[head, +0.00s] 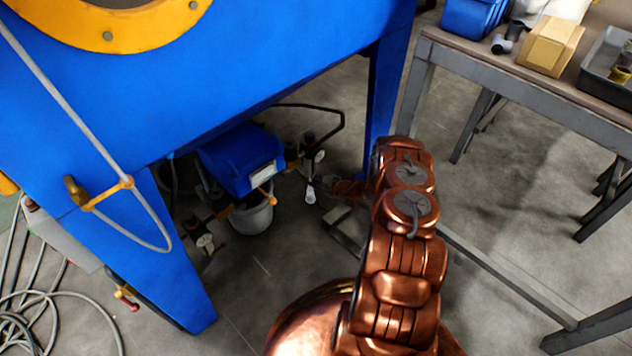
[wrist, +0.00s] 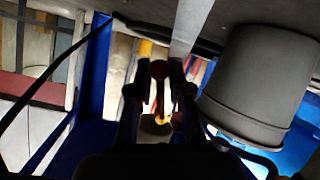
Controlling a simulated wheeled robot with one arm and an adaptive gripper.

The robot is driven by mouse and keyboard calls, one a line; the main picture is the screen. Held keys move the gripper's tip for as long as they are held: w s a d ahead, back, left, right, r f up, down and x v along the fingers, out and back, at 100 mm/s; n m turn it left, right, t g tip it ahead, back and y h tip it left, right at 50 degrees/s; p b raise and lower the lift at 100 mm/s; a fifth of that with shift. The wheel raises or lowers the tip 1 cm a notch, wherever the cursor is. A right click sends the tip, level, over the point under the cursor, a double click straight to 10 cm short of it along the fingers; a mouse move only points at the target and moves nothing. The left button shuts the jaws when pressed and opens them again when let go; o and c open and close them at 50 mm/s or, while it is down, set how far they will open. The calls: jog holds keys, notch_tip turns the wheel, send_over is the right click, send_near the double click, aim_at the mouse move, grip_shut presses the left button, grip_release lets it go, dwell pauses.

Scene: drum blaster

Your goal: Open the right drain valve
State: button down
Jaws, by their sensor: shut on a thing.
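The right drain valve (head: 309,160) is a small dark fitting on piping to the right of the blue unit under the blaster, with a pale handle (head: 310,193) hanging down. My gripper (head: 318,197) reaches in from the right, its tips at this handle. In the wrist view my gripper's dark fingers (wrist: 159,88) are close around a small round reddish knob (wrist: 159,69), which looks like the handle's end. The gripper is shut on it. The picture is too dark to show the contact clearly or the valve's angle.
The blue cabinet leg (head: 383,100) stands just behind my arm. A grey bucket-like vessel (head: 252,215) hangs below the blue unit (head: 238,158); it may be the grey cylinder (wrist: 262,85) in the wrist view. A workbench (head: 530,85) stands right. Hoses (head: 35,305) lie left.

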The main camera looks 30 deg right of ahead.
jog(key=c, duration=1.1)
grip_release()
jog(key=shift+o, duration=0.2)
jog(key=v, duration=1.2)
